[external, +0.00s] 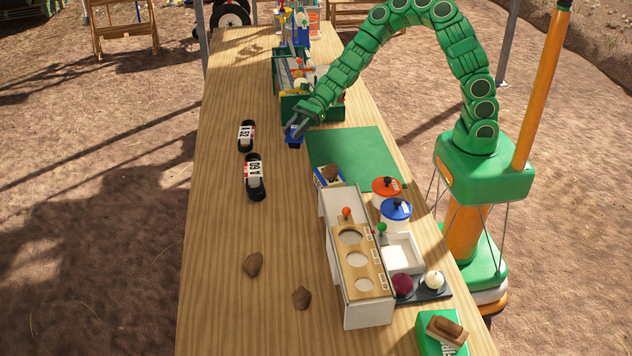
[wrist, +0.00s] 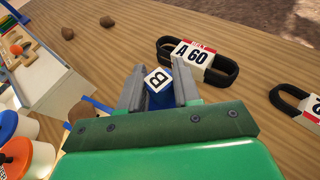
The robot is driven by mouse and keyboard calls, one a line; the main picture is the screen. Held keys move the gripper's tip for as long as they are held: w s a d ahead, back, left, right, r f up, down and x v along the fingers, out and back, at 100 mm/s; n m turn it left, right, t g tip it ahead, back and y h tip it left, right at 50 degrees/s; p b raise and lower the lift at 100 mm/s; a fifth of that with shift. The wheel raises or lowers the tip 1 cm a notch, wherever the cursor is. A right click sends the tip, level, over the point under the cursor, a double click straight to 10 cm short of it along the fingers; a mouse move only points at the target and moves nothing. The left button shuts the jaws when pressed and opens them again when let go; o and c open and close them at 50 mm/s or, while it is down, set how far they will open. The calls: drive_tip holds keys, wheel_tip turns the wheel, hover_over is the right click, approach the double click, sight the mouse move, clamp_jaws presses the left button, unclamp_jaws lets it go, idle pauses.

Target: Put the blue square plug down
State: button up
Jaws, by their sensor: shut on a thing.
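The blue square plug (external: 293,142) has a white top marked "B", which shows in the wrist view (wrist: 158,80). My gripper (external: 292,134) is shut on it, with one grey finger on each side of the plug in the wrist view (wrist: 160,88). In the external view the gripper points down and left over the wooden table, left of the green mat's far corner. I cannot tell whether the plug touches the table.
Black loops tagged "A 60" (external: 254,176) and "A 52" (external: 246,136) lie left of the gripper. A green crate (external: 326,112) stands behind it. The green mat (external: 355,156) is mostly bare. A white box with holes (external: 368,310) and brown lumps (external: 253,265) are nearer the camera.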

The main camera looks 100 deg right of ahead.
drive_tip(key=s+d+r+m+t+h, duration=0.1)
drive_tip(key=s+d+r+m+h, duration=0.15)
drive_tip(key=s+d, duration=1.05)
drive_tip(key=shift+n+y, duration=0.35)
drive_tip(key=shift+y, duration=0.1)
drive_tip(key=shift+w+d+f, duration=0.4)
drive_tip(key=shift+w+f, duration=1.3)
drive_tip(key=shift+w, duration=0.45)
drive_tip(key=shift+w+d+f, duration=0.4)
drive_tip(key=shift+w+f, duration=1.25)
drive_tip(key=shift+w, duration=0.5)
drive_tip(key=shift+w+d+f, duration=0.4)
drive_tip(key=shift+w+f, duration=1.3)
drive_tip(key=shift+w, duration=0.45)
drive_tip(key=shift+f, duration=1.4)
drive_tip(key=o, duration=1.1)
drive_tip(key=shift+f, duration=0.15)
drive_tip(key=shift+c, duration=0.2)
